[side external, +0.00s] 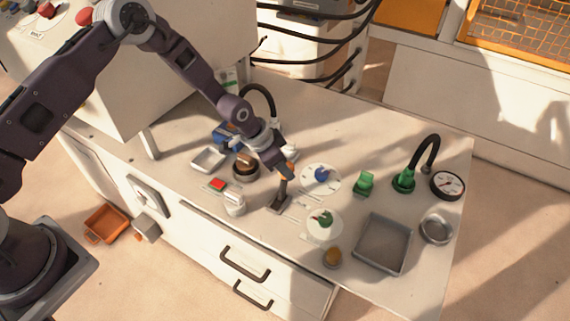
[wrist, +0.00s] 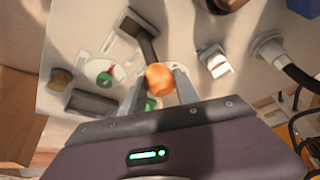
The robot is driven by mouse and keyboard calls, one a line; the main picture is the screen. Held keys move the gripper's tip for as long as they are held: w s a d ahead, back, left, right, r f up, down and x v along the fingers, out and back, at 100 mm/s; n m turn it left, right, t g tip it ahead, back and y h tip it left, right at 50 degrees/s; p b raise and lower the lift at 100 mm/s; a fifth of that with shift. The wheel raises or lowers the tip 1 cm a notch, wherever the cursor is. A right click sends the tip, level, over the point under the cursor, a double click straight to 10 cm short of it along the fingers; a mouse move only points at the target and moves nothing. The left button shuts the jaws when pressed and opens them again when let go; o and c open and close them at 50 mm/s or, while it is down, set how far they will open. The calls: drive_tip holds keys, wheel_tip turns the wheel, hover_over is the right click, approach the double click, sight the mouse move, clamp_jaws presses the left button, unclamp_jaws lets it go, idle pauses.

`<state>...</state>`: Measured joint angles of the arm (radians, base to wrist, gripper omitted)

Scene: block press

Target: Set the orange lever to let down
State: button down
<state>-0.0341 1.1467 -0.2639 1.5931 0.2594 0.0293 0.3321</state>
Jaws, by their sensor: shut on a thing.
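The orange lever has a round orange knob (wrist: 160,78) on a dark stem rising from a dark base (wrist: 138,22) in the wrist view. My gripper (wrist: 160,88) has one finger on each side of the knob and is shut on it. In the side external view, the lever's dark base (side external: 278,204) sits on the bench near its front edge, and the stem leans slightly right towards my gripper (side external: 286,171). The knob is mostly hidden there by the fingers. The lever's exact setting cannot be read.
A white dial with a blue knob (side external: 321,177) and one with a green knob (side external: 323,222) stand close right of the lever. A white switch (side external: 234,205) and a red button (side external: 217,185) are to its left.

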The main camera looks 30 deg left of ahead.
drive_tip(key=shift+s+r+t, duration=0.2)
drive_tip(key=shift+s+t, duration=0.1)
drive_tip(key=shift+s, duration=0.6)
drive_tip(key=s+f, duration=0.2)
drive_tip(key=s, duration=0.7)
drive_tip(key=shift+d, duration=0.1)
drive_tip(key=c, duration=0.9)
unclamp_jaws()
drive_tip(key=shift+w+r, duration=0.1)
drive_tip(key=shift+w, duration=0.1)
drive_tip(key=v, duration=0.7)
